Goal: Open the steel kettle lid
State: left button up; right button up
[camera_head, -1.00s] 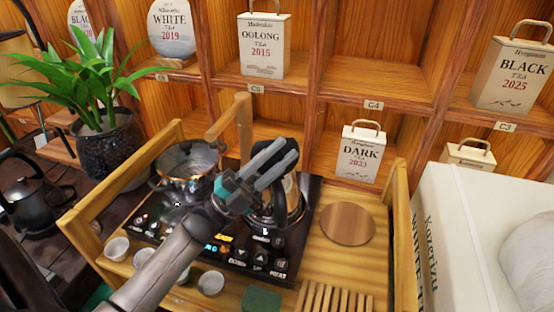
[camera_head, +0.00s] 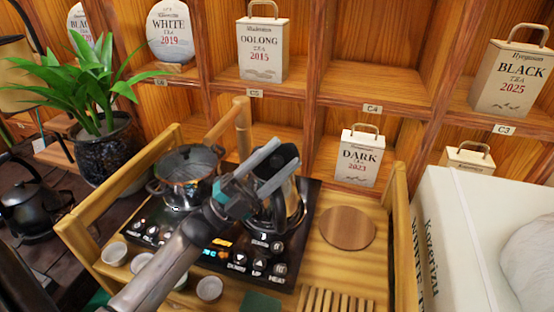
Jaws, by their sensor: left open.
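The steel kettle (camera_head: 294,215) stands upright on the right side of the black cooktop (camera_head: 222,262). My left gripper (camera_head: 278,160) is over the top of the kettle, coming in from the lower left. Its two fingers are apart, and I see nothing held between them. The gripper covers the kettle's top, so the lid and most of the handle are hidden. I cannot tell whether the fingers touch the kettle. My right gripper is not in view.
A glass pot (camera_head: 186,178) stands left of the kettle. Small cups (camera_head: 209,288) line the wooden tray's (camera_head: 403,240) front. A round wooden board (camera_head: 347,228) lies to the right. A potted plant (camera_head: 110,150) and dark kettle (camera_head: 30,208) stand at left. Shelves with tea boxes rise behind.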

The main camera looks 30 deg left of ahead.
pick_arm(q)
jog(key=shift+s+a+f, duration=0.1)
jog(key=shift+f, duration=0.1)
jog(key=s+a+f, duration=0.1)
jog(key=s+a, duration=0.8)
jog(key=s, duration=0.1)
jog(key=shift+s+f, duration=0.25)
jog(key=shift+s, duration=0.15)
jog(key=shift+r, duration=0.1)
